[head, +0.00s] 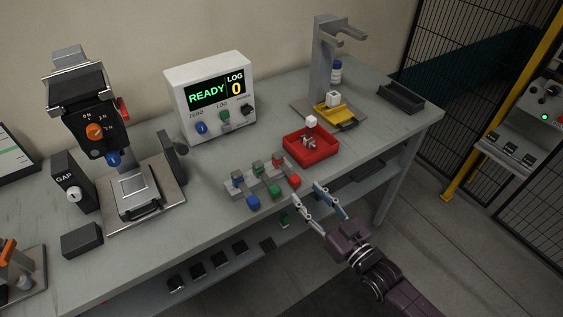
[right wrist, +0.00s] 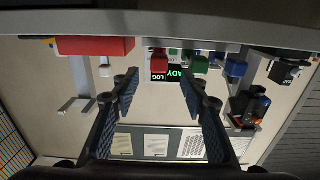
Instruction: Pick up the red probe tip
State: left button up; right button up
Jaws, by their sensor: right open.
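The red probe tip (head: 295,181) is a small red block at the right front end of a grey rack (head: 243,190) on the bench. It also shows in the right wrist view (right wrist: 159,57), a little above the space between the fingertips. My right gripper (head: 306,191) is open and empty, just in front of the red tip at the bench's front edge; its fingers point toward the rack. It also shows in the right wrist view (right wrist: 162,84). I see no contact with the tip. My left gripper is not in view.
Beside the red tip are a green block (head: 275,191) and a blue block (head: 253,202). A red tray (head: 291,150) with small parts stands behind right. A white display box (head: 210,98) and a black-headed clamp stand (head: 100,130) stand further left. A lower shelf lies under the bench.

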aim_at(298, 182)
jog(key=shift+p+x, duration=0.3)
jog(key=shift+x, duration=0.7)
jog(key=x, duration=0.2)
jog(key=p+x, duration=0.1)
jog(key=shift+w+a+r, duration=0.2)
jog(key=shift+w+r, duration=0.05)
jog(key=shift+w, duration=0.15)
jog(key=shift+w+a+f, duration=0.1)
jog(key=shift+w+a, duration=0.05)
jog(key=shift+w, duration=0.05)
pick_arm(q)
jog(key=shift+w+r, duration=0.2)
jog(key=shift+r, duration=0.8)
pick_arm(e)
jog(key=shift+c, duration=0.3)
jog(key=shift+c, duration=1.1)
grip_shut()
